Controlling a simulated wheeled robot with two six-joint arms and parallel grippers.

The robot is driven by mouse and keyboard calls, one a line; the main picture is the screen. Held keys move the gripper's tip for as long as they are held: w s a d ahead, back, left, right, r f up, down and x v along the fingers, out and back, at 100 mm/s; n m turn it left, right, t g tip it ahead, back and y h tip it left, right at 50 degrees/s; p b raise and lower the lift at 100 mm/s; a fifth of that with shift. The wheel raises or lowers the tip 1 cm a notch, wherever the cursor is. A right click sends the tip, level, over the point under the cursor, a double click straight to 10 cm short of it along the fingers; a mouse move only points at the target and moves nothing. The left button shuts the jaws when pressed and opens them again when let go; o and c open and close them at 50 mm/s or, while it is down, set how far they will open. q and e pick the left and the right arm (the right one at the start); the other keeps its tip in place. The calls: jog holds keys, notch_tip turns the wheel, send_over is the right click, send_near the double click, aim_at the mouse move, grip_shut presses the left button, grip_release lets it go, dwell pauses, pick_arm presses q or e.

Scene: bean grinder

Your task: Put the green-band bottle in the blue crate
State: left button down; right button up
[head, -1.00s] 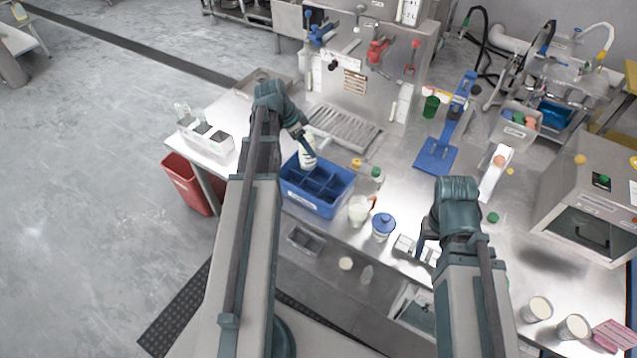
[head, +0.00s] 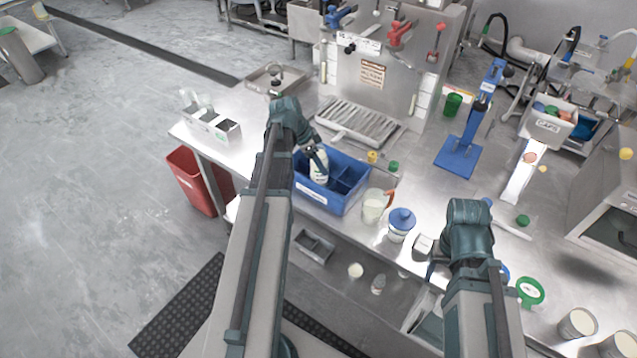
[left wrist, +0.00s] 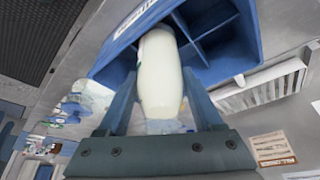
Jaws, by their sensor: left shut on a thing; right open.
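The blue crate (head: 325,199), divided into compartments, stands near the table's front edge; its wall also shows in the left wrist view (left wrist: 112,62). A white bottle (head: 319,172) is upright in the crate's front left part. My left gripper (head: 314,154) is shut on this bottle from above. In the left wrist view the gripper (left wrist: 160,95) has a finger on each side of the bottle (left wrist: 159,70), whose far end is inside a compartment. The green band is not clear, and I cannot tell whether the bottle touches the crate floor. My right gripper (head: 432,268) is open, partly hidden by its arm.
A white jug (head: 373,207) and a blue-lidded jar (head: 400,224) stand just right of the crate. A metal drain rack (head: 362,124) lies behind it. A three-part container (head: 213,125) is to the left. A blue stand (head: 460,155) is further right.

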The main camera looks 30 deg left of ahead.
aim_at(319, 173)
pick_arm(q)
jog(key=shift+f, duration=0.35)
notch_tip(319, 173, down, 4)
jog(key=b, duration=0.4)
jog(key=shift+f, duration=0.1)
jog(key=shift+f+b, duration=0.1)
jog(key=shift+b, duration=0.2)
jog(key=shift+f, duration=0.15)
jog(key=shift+c, duration=1.6)
grip_release()
